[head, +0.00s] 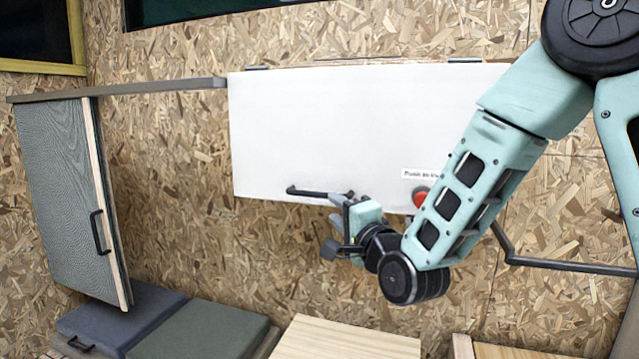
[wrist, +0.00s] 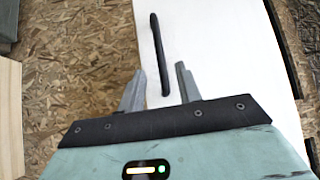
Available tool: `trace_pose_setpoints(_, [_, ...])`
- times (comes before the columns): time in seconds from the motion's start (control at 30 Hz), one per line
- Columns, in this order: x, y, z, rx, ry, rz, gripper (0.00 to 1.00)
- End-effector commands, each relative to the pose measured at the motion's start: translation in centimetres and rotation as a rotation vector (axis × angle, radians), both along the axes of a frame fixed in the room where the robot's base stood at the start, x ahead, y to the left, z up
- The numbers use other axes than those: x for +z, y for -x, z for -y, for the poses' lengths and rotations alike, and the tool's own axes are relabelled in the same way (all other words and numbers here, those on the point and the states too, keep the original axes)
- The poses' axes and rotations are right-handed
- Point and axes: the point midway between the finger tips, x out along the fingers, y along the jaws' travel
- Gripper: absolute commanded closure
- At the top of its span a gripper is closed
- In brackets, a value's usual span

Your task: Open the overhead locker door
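The overhead locker door (head: 320,130) is a white panel on the chipboard wall, hinged at its top edge, and it looks shut. Its black bar handle (head: 318,193) runs along the lower edge, left of a red round button (head: 420,197) and a small label. My gripper (head: 338,205) is at the right end of the handle, just below the door's lower edge. In the wrist view the fingers (wrist: 160,82) are open, with the near end of the handle (wrist: 158,55) between their tips. I cannot tell whether they touch it.
A grey cabinet door (head: 70,190) with a black handle stands at the left under a grey shelf (head: 120,90). Dark cushions (head: 200,330) and a light wooden top (head: 345,340) lie below. A dark rail (head: 570,266) is at the right.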

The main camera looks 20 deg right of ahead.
Motion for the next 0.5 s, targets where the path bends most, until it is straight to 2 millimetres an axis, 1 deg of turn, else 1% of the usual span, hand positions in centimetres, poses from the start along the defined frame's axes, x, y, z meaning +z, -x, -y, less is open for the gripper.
trace_pose_setpoints(0.03, [0.4, -1.1, -0.2, 0.000, -0.002, 0.000, 0.66])
trace_pose_setpoints(0.1, [0.6, -2.5, -0.4, 0.000, -0.001, -0.002, 0.66])
trace_pose_setpoints(0.3, [1.0, -6.0, -1.0, 0.000, 0.000, -0.001, 0.66])
trace_pose_setpoints(0.4, [1.2, -7.1, -1.2, 0.001, 0.000, 0.000, 0.66])
trace_pose_setpoints(0.5, [1.2, -7.8, -1.4, 0.001, 0.000, 0.000, 0.66])
